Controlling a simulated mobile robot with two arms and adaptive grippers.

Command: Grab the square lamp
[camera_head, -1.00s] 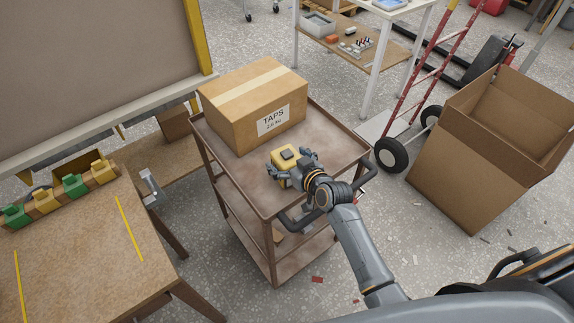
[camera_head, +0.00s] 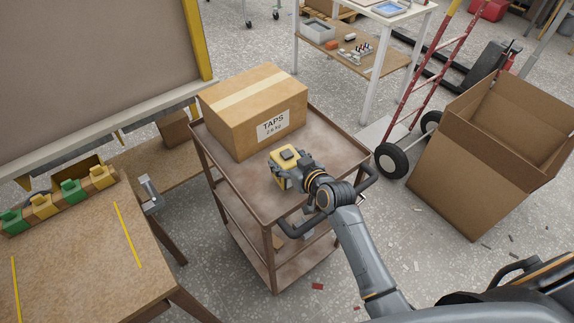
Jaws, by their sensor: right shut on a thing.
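The square lamp (camera_head: 284,157) is a small yellow block with a dark patch on top, at the top shelf of the brown cart (camera_head: 241,199). My right gripper (camera_head: 289,174) is shut on it, with the fingers around its sides. The arm reaches in over the cart's handle from the lower right. The gripper partly hides the lamp's right side and base, so I cannot tell if it touches the shelf. My left gripper is not in view.
A cardboard box marked TAPS (camera_head: 252,108) stands behind the lamp on the cart. A wooden table (camera_head: 80,262) with green and yellow blocks is at left. A red hand truck (camera_head: 420,90) and an open carton (camera_head: 470,170) are at right.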

